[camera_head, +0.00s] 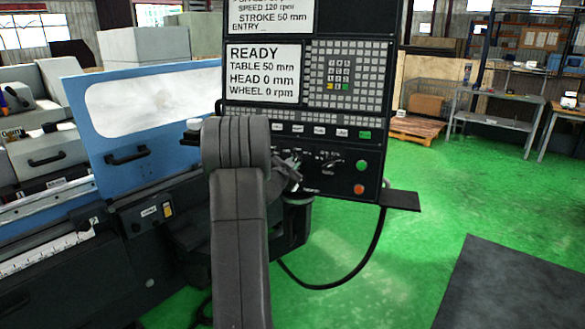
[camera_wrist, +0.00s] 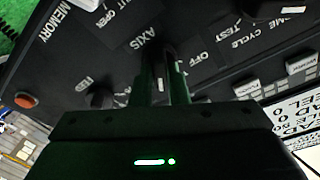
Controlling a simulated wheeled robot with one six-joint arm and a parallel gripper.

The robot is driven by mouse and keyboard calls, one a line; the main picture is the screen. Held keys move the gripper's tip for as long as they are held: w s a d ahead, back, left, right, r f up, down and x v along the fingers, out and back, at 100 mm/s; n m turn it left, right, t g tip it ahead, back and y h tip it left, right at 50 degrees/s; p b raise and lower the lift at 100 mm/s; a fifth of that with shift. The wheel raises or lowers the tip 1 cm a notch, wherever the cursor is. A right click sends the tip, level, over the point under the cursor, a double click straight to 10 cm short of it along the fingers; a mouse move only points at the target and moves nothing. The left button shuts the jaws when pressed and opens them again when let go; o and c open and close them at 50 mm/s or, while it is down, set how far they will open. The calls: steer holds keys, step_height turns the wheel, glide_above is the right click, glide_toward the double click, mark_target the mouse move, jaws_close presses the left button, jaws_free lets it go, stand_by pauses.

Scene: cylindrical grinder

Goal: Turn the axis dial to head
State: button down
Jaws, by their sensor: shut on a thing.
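The axis dial (camera_wrist: 163,74) is a dark knob with a pale mark, under the label AXIS on the black control panel in the wrist view. My gripper (camera_wrist: 164,88) is shut on it, one finger on each side. The fingers hide most of the knob, and I cannot tell which setting it points to. In the head view my gripper (camera_head: 290,178) is at the lower part of the panel (camera_head: 335,185), partly hidden by my arm. The screen (camera_head: 263,73) reads READY, TABLE 50 mm, HEAD 0 mm, WHEEL 0 rpm.
Another dark knob (camera_wrist: 100,96) is left of my gripper in the wrist view. A green button (camera_head: 361,165) and an orange button (camera_head: 359,189) are at the panel's lower right. The blue machine guard (camera_head: 140,135) stands left.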

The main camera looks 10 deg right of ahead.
steer(key=shift+m, duration=0.9)
steer(key=shift+g, duration=0.3)
steer(key=c, duration=1.4)
jaws_free()
steer(key=b+v, duration=0.3)
steer(key=v, duration=1)
steer(key=shift+s+a, duration=0.3)
